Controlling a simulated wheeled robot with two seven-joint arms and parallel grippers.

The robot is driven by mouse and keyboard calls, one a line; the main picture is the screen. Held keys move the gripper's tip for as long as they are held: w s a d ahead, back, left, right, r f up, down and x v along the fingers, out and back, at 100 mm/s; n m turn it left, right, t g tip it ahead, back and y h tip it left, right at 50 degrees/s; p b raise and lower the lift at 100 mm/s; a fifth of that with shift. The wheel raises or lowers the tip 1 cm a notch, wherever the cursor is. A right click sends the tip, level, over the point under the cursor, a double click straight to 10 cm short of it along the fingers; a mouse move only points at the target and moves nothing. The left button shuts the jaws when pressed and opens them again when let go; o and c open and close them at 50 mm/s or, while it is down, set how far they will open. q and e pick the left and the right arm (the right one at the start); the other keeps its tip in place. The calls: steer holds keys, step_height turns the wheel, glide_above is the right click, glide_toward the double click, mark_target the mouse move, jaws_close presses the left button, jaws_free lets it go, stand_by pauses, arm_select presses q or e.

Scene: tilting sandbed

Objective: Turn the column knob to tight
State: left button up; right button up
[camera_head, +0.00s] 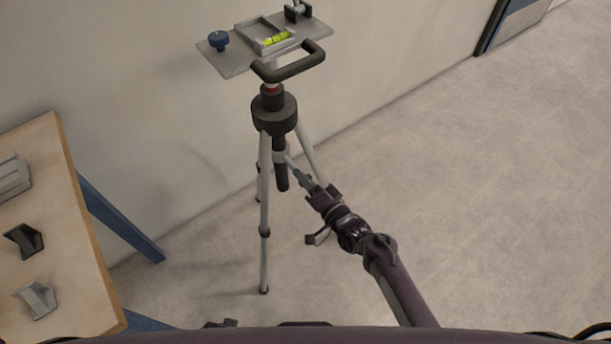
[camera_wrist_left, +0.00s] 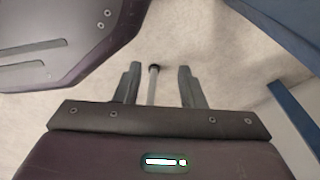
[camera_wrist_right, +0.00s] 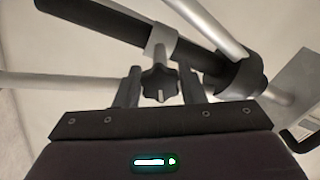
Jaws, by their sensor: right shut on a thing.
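A tripod stands on the floor, its dark centre column (camera_head: 282,176) hanging below the dark collar (camera_head: 274,112). In the right wrist view the column knob (camera_wrist_right: 159,86) is a black lobed knob on a light clamp at the column (camera_wrist_right: 125,25). My right gripper (camera_wrist_right: 159,88) has its fingers on either side of the knob and is shut on it. In the head view my right gripper (camera_head: 302,177) reaches the column from the right, and the knob is hidden there. My left gripper (camera_wrist_left: 158,84) is open and empty above the floor.
A tripod leg (camera_head: 264,200) stands close to my right gripper. A plate (camera_head: 235,62) with a bubble level, blue knob and black handle (camera_head: 292,68) tops the tripod. A wooden table (camera_head: 75,250) holding grey parts is at left. Floor at right is clear.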

steer(key=m+p, duration=0.1)
steer(key=m, duration=0.3)
steer(key=shift+m+p, duration=0.3)
steer(key=shift+p, duration=0.05)
arm_select(q)
steer(key=s+a+f+p, duration=0.1)
steer(key=s, duration=0.5)
arm_select(e)
steer(key=shift+m, duration=1.5)
arm_select(q)
steer(key=shift+s+a+f, duration=0.1)
steer(key=shift+s, duration=0.2)
arm_select(e)
steer(key=o, duration=1)
steer(key=shift+c, duration=0.2)
arm_select(q)
steer(key=shift+w, duration=0.1)
arm_select(e)
steer(key=shift+s+d, duration=0.2)
steer(key=shift+s, duration=0.05)
arm_select(q)
steer(key=shift+s+a+p, duration=0.25)
steer(key=shift+s+p, duration=0.3)
steer(key=shift+s, duration=0.45)
arm_select(e)
steer(key=v, duration=0.7)
